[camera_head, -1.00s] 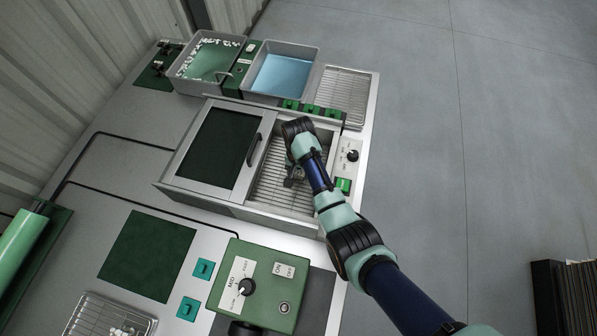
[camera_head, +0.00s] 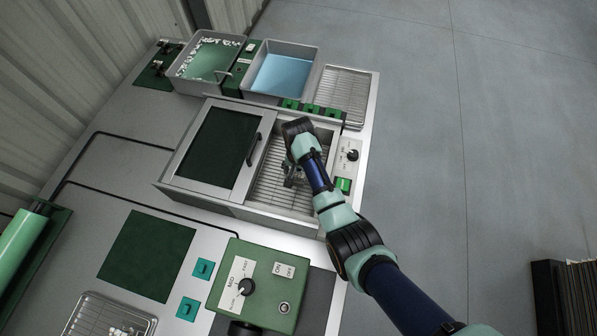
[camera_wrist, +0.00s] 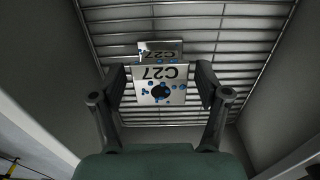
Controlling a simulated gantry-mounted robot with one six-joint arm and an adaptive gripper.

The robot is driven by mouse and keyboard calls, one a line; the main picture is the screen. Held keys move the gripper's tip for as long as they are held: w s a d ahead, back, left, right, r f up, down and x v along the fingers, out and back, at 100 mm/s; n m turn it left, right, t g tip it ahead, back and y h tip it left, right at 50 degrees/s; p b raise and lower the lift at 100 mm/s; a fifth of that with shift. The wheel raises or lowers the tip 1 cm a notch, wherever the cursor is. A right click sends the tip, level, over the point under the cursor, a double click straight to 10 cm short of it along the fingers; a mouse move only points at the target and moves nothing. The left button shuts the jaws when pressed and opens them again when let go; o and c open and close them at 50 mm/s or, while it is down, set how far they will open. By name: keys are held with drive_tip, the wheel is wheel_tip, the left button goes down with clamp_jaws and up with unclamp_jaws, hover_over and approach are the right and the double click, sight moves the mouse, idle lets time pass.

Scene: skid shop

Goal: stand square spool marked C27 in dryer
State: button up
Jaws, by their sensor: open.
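The square spool marked C27 (camera_wrist: 160,84) is in the wrist view, with metal square faces, a dark centre hole and blue spots. It is at the wire rack (camera_wrist: 110,15) of the dryer; whether it fully rests there is hard to tell. My gripper (camera_wrist: 160,88) is open, with one finger on each side of the spool. In the head view my gripper (camera_head: 291,173) is inside the open right part of the dryer (camera_head: 195,195), low over the rack. The spool is mostly hidden there by my arm.
The dryer's dark-windowed cover (camera_head: 222,142) with a handle is on the left of the opening. Dryer walls surround the rack closely. A knob panel (camera_head: 348,157) is to the right. A green-liquid tank (camera_head: 207,60) and a blue-liquid tank (camera_head: 283,75) stand behind.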

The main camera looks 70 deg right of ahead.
wheel_tip(320, 180, up, 11)
drive_tip(key=p, duration=0.2)
drive_tip(key=shift+p, duration=0.4)
drive_tip(key=shift+r, duration=0.1)
drive_tip(key=w+a+r+n+t+h, duration=0.1)
drive_tip(key=w+a+r+n+t, duration=0.3)
drive_tip(key=w+a, duration=0.55)
drive_tip(key=w+a+r+n+t+h, duration=0.25)
drive_tip(key=w+a+r+n, duration=0.35)
drive_tip(key=a, duration=0.7)
drive_tip(key=s+a+r+n+t+y, duration=0.1)
drive_tip(key=s+a+r+n+t, duration=0.1)
drive_tip(key=a+r, duration=0.4)
drive_tip(key=s+a+r+n+t+y, duration=0.2)
drive_tip(key=a+r+n+t, duration=0.2)
drive_tip(key=a+r, duration=0.3)
drive_tip(key=a+n, duration=0.1)
drive_tip(key=a, duration=0.4)
drive_tip(key=shift+n, duration=0.3)
drive_tip(key=shift+d+y, duration=0.1)
drive_tip(key=shift+y, duration=0.15)
